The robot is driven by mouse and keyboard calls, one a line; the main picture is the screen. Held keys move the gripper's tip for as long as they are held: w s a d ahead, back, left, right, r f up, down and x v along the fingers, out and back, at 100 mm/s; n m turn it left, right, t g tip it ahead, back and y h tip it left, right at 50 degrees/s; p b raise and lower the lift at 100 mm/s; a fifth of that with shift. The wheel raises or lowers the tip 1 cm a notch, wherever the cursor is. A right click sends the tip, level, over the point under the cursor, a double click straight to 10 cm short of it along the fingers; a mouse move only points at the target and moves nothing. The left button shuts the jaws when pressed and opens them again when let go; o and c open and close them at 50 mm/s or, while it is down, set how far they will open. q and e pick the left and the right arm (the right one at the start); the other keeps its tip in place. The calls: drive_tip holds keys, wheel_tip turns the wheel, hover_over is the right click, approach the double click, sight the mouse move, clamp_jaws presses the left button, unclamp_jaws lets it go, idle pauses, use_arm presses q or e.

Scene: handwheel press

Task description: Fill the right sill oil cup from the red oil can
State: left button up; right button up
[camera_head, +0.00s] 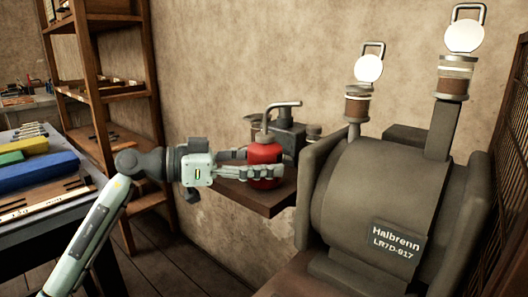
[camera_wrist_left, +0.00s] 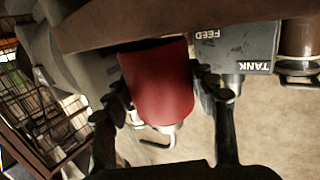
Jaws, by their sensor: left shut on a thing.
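The red oil can (camera_head: 264,153) has a bent grey spout rising from its top and is upright at a small wall shelf. My left gripper (camera_head: 268,171) is shut around its body; in the left wrist view the can (camera_wrist_left: 157,84) sits between both fingers (camera_wrist_left: 165,88). I cannot tell if its base touches the shelf. The right oil cup (camera_head: 453,84) stands on a post of the grey machine, glass with a brown lower part, its round pale lid (camera_head: 465,36) standing up. A similar left oil cup (camera_head: 357,106) also has its lid up. My right gripper is out of view.
The wooden shelf (camera_head: 262,203) also bears a grey box (camera_head: 285,131), marked TANK FEED in the left wrist view (camera_wrist_left: 235,47). The machine (camera_head: 375,190), labelled Halbrenn, fills the right. A wooden rack (camera_head: 115,98) and a workbench (camera_head: 60,210) stand left.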

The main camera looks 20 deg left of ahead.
sight(257, 142)
use_arm(q)
wheel_tip(257, 142, up, 2)
drive_tip(key=shift+r+p, duration=0.1)
drive_tip(key=shift+p, duration=0.9)
drive_tip(key=shift+r, duration=1)
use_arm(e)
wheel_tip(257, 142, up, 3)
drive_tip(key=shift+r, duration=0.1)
